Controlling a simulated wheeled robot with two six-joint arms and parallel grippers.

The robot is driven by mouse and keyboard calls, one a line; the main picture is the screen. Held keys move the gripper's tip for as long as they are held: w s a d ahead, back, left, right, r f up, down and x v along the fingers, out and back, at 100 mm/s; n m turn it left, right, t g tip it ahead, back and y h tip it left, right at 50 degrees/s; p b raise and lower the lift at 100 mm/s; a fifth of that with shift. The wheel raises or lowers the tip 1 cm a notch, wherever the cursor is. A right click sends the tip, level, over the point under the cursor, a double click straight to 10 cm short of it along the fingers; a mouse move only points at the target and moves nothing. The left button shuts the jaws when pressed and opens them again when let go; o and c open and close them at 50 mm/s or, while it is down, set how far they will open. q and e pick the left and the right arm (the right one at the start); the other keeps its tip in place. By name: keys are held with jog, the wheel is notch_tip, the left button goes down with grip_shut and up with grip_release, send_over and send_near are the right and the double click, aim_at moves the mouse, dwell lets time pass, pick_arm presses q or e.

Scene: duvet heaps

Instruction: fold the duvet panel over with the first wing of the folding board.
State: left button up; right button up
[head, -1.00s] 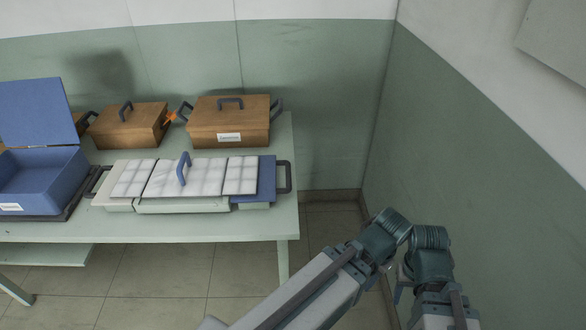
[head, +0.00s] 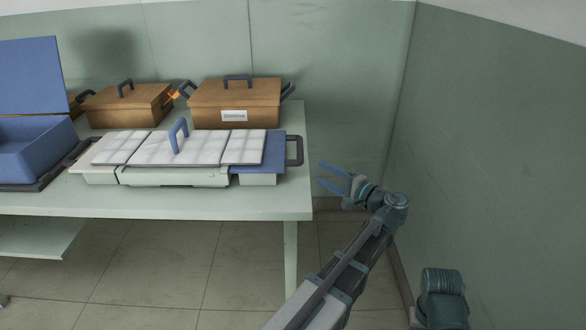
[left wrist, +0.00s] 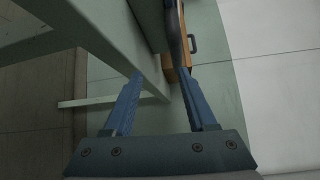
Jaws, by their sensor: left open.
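The white quilted duvet panel (head: 180,148) lies flat across the folding board (head: 175,177) on the table, with creases splitting it into three parts. A blue wing (head: 273,150) shows at the board's right end, beyond the panel's edge. A dark handle (head: 294,150) sticks out there over the table's right end. A blue handle (head: 178,135) stands up at the panel's middle. My left gripper (head: 321,174) is open and empty, just right of the table and apart from the dark handle. Its open fingers also show in the left wrist view (left wrist: 164,74). My right gripper is out of view.
The pale green table (head: 250,204) has wooden lidded boxes (head: 235,104) (head: 127,106) along the back. An open blue box (head: 35,150) stands at the left. A green wall (head: 490,150) rises on the right; floor is free between it and the table.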

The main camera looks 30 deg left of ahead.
aim_at(270, 149)
pick_arm(q)
jog(key=w+a+r, duration=0.1)
jog(key=a, duration=0.3)
jog(key=w+a+y, duration=0.1)
jog(key=w+a, duration=0.1)
jog(key=a, duration=0.3)
jog(key=w+a+r+y, duration=0.1)
jog(key=w+a, duration=0.1)
jog(key=a, duration=0.3)
jog(key=shift+w+a+r+t, duration=0.15)
jog(key=shift+a+r+t, duration=0.1)
jog(key=shift+r+t, duration=0.1)
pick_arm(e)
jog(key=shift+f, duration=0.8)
pick_arm(q)
jog(key=shift+c, duration=0.2)
grip_shut()
jog(key=shift+w+r, duration=0.1)
